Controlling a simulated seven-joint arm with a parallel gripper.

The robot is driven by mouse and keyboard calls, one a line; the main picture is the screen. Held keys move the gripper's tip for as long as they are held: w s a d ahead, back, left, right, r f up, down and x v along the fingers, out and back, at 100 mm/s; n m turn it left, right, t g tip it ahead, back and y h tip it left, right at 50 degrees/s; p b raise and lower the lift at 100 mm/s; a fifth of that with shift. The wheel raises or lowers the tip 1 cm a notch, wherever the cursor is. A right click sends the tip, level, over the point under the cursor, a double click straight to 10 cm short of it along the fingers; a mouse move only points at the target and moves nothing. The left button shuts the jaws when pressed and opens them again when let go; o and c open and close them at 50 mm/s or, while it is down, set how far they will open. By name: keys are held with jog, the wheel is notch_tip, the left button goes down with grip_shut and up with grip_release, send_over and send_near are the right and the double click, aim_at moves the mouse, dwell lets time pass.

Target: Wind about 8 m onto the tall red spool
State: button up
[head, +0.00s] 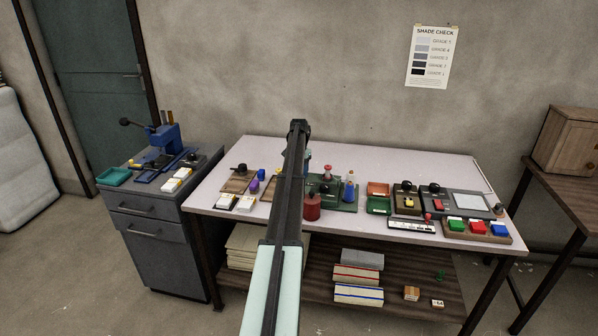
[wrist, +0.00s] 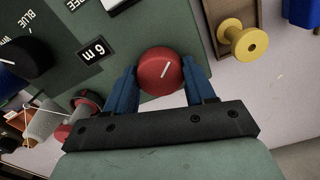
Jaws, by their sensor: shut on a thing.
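In the wrist view my gripper (wrist: 160,80) has its blue fingers closed on either side of a round red knob (wrist: 155,68) with a white mark. The knob is at the edge of a dark green board (wrist: 115,62). In the head view my arm hides my gripper; a red cylinder (head: 312,207) stands beside the arm.
A black knob (wrist: 18,55) sits near the word BLUE. A yellow spool (wrist: 243,42) lies in a wooden tray at right. In the head view, a blue spool-like thing (head: 349,187), an orange tray (head: 378,188) and coloured buttons (head: 478,226) occupy the table to the right. The table's back strip is clear.

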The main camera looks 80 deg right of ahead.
dwell(0.3)
jog(key=o, duration=1)
jog(key=shift+o, duration=0.2)
jog(key=shift+r, duration=0.15)
notch_tip(320, 180, up, 14)
jog(key=shift+f, duration=0.25)
